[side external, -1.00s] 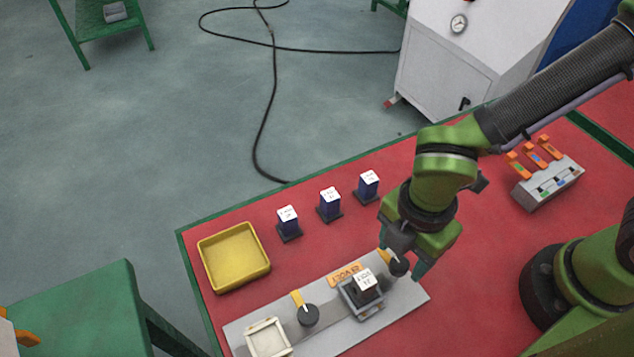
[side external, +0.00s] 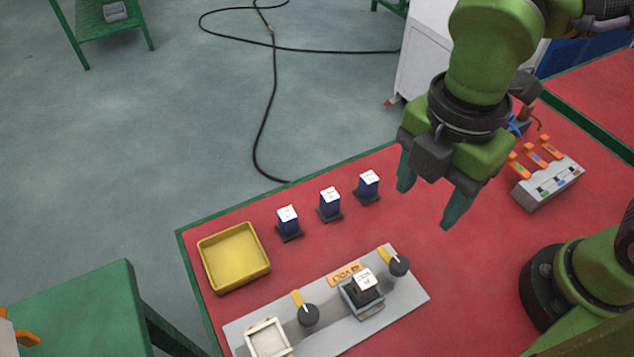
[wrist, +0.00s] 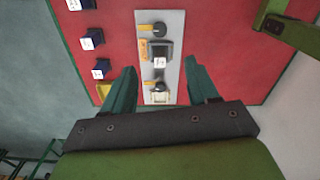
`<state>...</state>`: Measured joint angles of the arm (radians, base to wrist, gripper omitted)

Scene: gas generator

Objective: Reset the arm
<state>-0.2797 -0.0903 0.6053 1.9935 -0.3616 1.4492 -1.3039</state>
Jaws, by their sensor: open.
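My gripper (side external: 425,205) is open and empty, raised above the red table. Its two teal fingers point down and are apart from everything on the table. In the wrist view my gripper (wrist: 153,88) shows both fingers spread, with the grey panel (wrist: 174,30) seen between and beyond them. In the side view the panel (side external: 395,310) lies on the table below and left of my gripper. It carries two black knobs (side external: 308,315) with orange pointers, and a dark block with a white label (side external: 364,282) in a grey socket between them.
Several dark blue blocks with white tops (side external: 330,203) stand behind the panel. A yellow tray (side external: 240,262) is empty at the left. A grey box with orange levers (side external: 548,180) stands to the right. A white cabinet (side external: 420,60) stands behind the table. The red table between has free room.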

